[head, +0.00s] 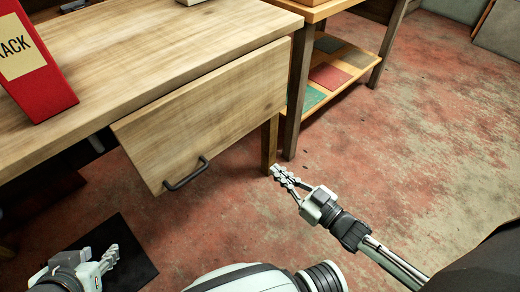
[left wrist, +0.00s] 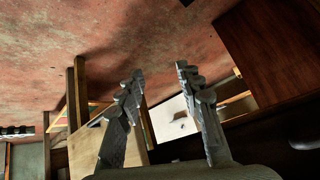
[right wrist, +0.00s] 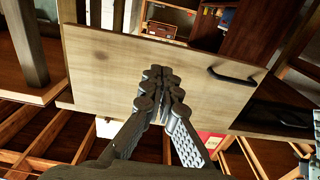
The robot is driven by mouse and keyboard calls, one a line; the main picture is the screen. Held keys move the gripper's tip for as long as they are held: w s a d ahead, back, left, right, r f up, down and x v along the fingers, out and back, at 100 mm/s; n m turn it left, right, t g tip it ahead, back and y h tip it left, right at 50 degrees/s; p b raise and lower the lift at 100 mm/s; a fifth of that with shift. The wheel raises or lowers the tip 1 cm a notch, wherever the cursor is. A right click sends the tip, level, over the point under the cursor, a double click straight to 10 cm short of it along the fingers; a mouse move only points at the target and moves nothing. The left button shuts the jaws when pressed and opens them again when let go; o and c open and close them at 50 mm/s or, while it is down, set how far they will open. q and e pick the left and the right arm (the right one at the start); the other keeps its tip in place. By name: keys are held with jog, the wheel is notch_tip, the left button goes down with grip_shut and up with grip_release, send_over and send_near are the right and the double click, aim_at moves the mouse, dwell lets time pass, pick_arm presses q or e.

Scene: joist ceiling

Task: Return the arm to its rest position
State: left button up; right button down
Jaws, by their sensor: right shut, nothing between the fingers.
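My right gripper (head: 280,174) is shut with nothing in it, over the floor to the right of the desk's handled front. In the right wrist view its fingertips (right wrist: 160,74) meet, with the wooden front panel (right wrist: 150,75) behind them. My left gripper (head: 108,257) is low at the lower left of the head view, beside the desk. In the left wrist view its fingers (left wrist: 158,75) stand apart with nothing held between them. Neither gripper is seen touching anything.
A wooden desk (head: 150,50) with a handled front panel (head: 215,125) fills the upper left. A red binder (head: 40,75) stands on it. A shelved table (head: 345,68) is behind. A dark mat (head: 130,235) lies on the floor. The worn red floor (head: 430,150) at right is clear.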

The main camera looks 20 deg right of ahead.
jog(key=shift+s, duration=0.1)
